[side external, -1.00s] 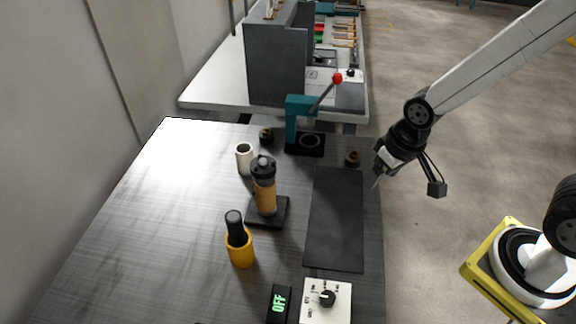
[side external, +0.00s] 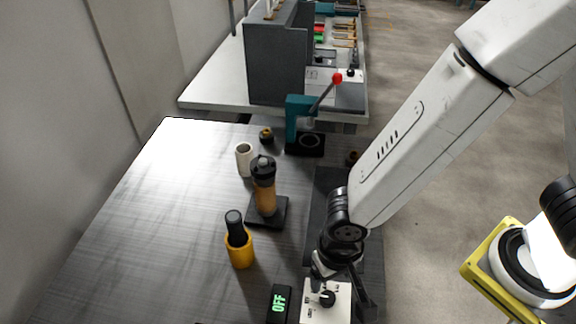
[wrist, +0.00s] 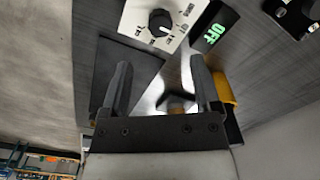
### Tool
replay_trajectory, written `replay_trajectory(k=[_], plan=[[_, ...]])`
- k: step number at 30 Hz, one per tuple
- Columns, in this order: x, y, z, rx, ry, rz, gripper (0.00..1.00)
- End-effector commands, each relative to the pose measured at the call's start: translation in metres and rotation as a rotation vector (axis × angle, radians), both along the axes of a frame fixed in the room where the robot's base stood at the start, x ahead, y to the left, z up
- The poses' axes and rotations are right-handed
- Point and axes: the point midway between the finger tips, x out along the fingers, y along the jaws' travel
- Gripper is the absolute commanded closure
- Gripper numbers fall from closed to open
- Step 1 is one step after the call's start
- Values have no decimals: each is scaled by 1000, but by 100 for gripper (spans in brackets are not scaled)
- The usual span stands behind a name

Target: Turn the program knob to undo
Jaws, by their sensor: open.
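The program knob (side external: 327,299) is a black dial on a white panel (side external: 342,312) with small printed labels at the table's near edge. The knob also shows in the wrist view (wrist: 160,22), near the top, with its labels too small to read surely. Its pointer setting I cannot tell. My gripper (side external: 340,288) is over the panel in the side view and covers part of it. In the wrist view my gripper (wrist: 160,62) has its two fingers wide apart and nothing between them. The knob lies beyond the fingertips, apart from them.
A black display (side external: 280,303) reading green OFF stands left of the panel. A yellow cup with a black handle (side external: 240,252), an orange-brown cylinder on a black base (side external: 265,198) and a white cup (side external: 244,159) stand further left. A dark mat (side external: 318,215) lies behind the panel.

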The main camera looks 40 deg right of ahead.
Motion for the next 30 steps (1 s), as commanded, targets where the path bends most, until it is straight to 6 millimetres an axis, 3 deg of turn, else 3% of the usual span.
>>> replay_trajectory(k=[14, 30], plan=[[-1, 1, -8, -2, 1, -3, 20], [-1, 1, -53, -3, 3, -2, 20]])
